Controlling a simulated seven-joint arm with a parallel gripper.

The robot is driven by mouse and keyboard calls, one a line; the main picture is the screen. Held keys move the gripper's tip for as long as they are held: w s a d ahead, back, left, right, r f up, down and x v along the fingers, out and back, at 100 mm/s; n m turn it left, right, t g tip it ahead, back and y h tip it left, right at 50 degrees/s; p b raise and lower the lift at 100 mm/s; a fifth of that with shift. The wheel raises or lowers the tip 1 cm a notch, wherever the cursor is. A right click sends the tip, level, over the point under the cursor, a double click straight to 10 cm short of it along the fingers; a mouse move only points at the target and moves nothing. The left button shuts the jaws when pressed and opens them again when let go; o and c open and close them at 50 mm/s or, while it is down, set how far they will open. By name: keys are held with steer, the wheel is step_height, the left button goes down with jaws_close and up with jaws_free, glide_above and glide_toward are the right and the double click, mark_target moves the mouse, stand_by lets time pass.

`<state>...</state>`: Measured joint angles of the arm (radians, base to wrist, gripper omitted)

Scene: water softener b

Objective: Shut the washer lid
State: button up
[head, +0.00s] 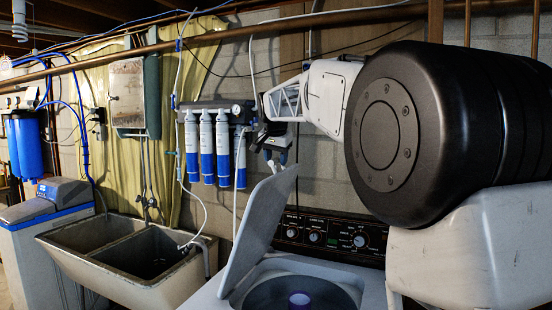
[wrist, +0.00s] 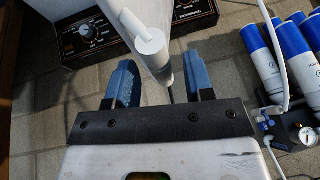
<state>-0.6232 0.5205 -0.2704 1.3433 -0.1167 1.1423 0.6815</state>
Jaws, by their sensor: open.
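The washer lid (head: 258,225) stands open, tilted up steeply from the washer (head: 205,298), its free edge at the top. The tub opening beside it is uncovered. My gripper (head: 273,156) is in the air close to the lid's upper end, near the wall. Whether it touches the lid cannot be told. In the wrist view, the two blue fingers of my gripper (wrist: 158,62) are apart. A narrow white piece, apparently the lid seen nearly edge-on (wrist: 147,38), shows between them, with no clear contact with either finger.
The washer's control panel (head: 332,237) runs along its back. White and blue filter cartridges (head: 222,148) hang on the wall left of my gripper, with a thin white hose (head: 238,190) nearby. A double sink (head: 130,262) stands left of the washer.

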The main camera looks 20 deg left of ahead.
jaws_close()
stand_by(0.3)
steer(key=shift+d, duration=0.1)
